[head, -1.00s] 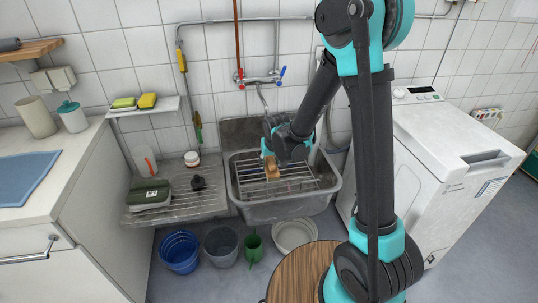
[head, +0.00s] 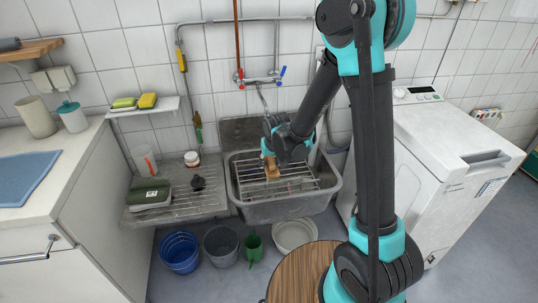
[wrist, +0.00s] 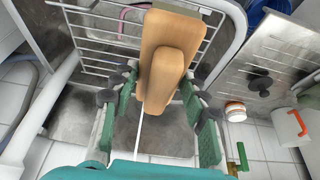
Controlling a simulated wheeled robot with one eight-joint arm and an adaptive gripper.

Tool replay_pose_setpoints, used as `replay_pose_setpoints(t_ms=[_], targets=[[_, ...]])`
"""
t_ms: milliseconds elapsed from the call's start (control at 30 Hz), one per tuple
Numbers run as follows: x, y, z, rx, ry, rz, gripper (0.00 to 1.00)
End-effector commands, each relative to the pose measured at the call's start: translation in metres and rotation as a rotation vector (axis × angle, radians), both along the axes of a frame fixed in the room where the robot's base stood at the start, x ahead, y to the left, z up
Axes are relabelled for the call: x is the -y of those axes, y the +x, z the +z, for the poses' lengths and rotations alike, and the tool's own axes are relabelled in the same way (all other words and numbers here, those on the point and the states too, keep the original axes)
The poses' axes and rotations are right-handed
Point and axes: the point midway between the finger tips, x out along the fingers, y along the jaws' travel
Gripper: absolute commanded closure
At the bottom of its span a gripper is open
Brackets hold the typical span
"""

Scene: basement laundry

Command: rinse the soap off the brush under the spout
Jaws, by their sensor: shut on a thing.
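The brush (wrist: 164,75) is wooden, with a broad block and a narrower raised grip facing the wrist camera. My gripper (head: 272,152) is shut on its grip, with green-padded fingers on both sides. In the head view the brush (head: 271,167) hangs over the sink's wire rack. Its bristles and any soap are hidden. The spout (head: 262,98) comes down from the wall tap (head: 260,78), above and behind my gripper. A thin white line shows below the brush in the wrist view; I cannot tell whether it is water.
The grey sink (head: 285,208) holds the wire rack (head: 310,181). A washing machine (head: 430,135) stands right. Buckets and a basin are on the floor.

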Motion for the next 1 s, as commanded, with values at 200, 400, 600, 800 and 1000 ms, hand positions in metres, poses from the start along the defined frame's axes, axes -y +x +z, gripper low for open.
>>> replay_pose_setpoints(t_ms=[200,400,600,800,1000], targets=[[0.002,-0.016,0.012,0.000,-0.001,0.002,0.79],[0.004,-0.030,0.023,0.000,0.000,0.001,0.79],[0.006,-0.043,0.034,0.000,0.000,0.001,0.79],[0.007,-0.048,0.038,0.000,0.000,0.000,0.79],[0.007,-0.048,0.039,0.000,0.000,0.000,0.79]])
